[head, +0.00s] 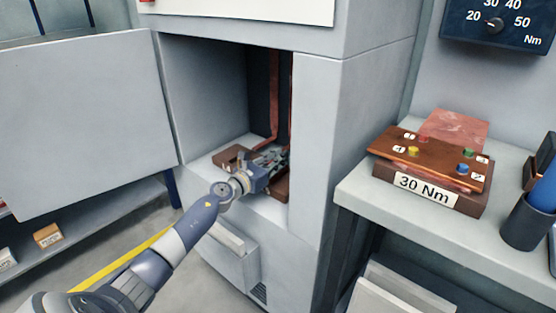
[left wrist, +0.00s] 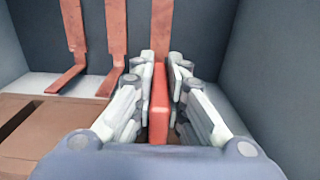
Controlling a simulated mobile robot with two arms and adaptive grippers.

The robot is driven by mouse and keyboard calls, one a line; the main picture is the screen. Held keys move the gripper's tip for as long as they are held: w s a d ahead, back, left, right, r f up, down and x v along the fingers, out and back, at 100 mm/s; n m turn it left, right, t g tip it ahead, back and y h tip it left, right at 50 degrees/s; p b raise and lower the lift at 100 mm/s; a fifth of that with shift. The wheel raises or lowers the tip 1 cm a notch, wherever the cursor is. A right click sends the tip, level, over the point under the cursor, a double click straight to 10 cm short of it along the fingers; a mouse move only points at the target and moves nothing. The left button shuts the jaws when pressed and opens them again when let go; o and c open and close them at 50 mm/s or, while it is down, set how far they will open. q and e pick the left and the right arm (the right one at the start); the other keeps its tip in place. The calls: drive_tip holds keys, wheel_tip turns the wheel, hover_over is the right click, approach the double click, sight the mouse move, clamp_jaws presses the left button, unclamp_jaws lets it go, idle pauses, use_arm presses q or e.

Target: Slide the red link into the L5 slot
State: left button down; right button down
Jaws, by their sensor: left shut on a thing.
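My left gripper (head: 279,160) is inside the open cabinet, low down near the back. In the left wrist view its fingers (left wrist: 160,85) are shut on the red link (left wrist: 158,103), a narrow upright red bar held between the pads. A brown slotted block (head: 228,155) lies on the cabinet floor below the gripper. It also shows in the left wrist view (left wrist: 60,128), with a dark slot at its left. No L5 label is readable, and the gripper hides the part of the block under the link. My right gripper is out of view.
Copper bars (left wrist: 116,40) with bent feet hang at the cabinet back, one right behind the link. The cabinet's side wall (left wrist: 270,70) is close on the right. An open door (head: 80,120) stands left. A bench at right holds a 30 Nm block (head: 425,190) and a dark cup (head: 525,225).

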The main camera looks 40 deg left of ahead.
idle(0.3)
use_arm(q)
drive_tip(key=c, duration=1.5)
unclamp_jaws()
drive_tip(key=shift+c, duration=0.2)
drive_tip(key=shift+s+f, duration=0.1)
drive_tip(key=shift+s, duration=0.2)
drive_tip(key=s, duration=0.7)
drive_tip(key=s+a, duration=0.1)
drive_tip(key=s, duration=0.3)
drive_tip(key=shift+s, duration=0.2)
